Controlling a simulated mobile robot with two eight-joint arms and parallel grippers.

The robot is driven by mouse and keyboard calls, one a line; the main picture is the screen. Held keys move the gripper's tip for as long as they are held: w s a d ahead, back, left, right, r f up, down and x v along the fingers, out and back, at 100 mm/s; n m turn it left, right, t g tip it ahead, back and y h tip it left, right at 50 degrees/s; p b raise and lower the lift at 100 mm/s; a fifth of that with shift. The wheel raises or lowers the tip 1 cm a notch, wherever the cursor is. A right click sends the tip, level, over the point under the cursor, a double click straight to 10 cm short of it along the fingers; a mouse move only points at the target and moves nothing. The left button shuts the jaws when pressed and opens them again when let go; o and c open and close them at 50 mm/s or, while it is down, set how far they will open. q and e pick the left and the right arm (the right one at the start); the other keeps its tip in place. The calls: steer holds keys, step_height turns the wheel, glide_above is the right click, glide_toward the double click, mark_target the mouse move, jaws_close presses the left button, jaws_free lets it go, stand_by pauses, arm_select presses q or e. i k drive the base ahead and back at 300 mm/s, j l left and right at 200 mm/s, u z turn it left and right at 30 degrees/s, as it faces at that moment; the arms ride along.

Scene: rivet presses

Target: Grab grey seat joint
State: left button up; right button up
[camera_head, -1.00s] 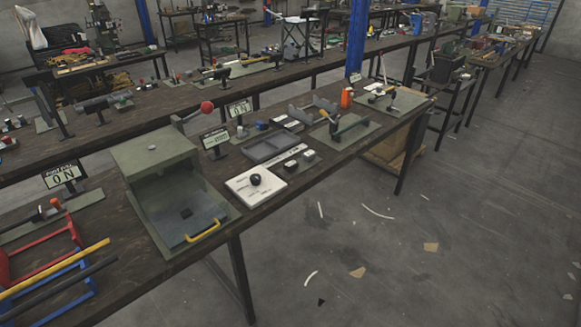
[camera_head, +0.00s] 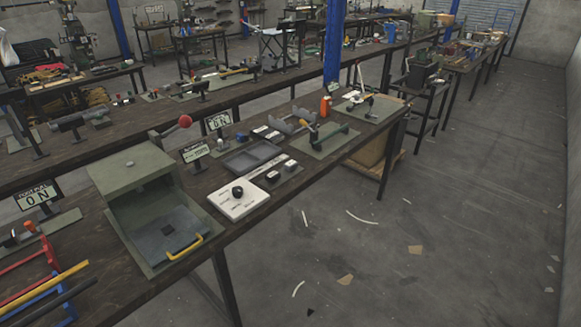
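No gripper of mine is in view. I cannot tell for sure which object is the grey seat joint. Grey angled brackets (camera_head: 282,127) stand on the long bench, behind a green plate with a dark lever fixture (camera_head: 322,138). All are too small to make out in detail.
The dark bench (camera_head: 145,293) runs from lower left to upper right. A grey-green box press (camera_head: 130,172) with a yellow handle and a white panel with a black knob (camera_head: 239,207) stand on it. An orange bottle (camera_head: 325,106) stands farther along. The floor at right is mostly clear.

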mark_target(290, 165)
steer(key=i+l+u, duration=0.35)
steer(key=i+l, duration=1.45)
steer(key=i, duration=0.1)
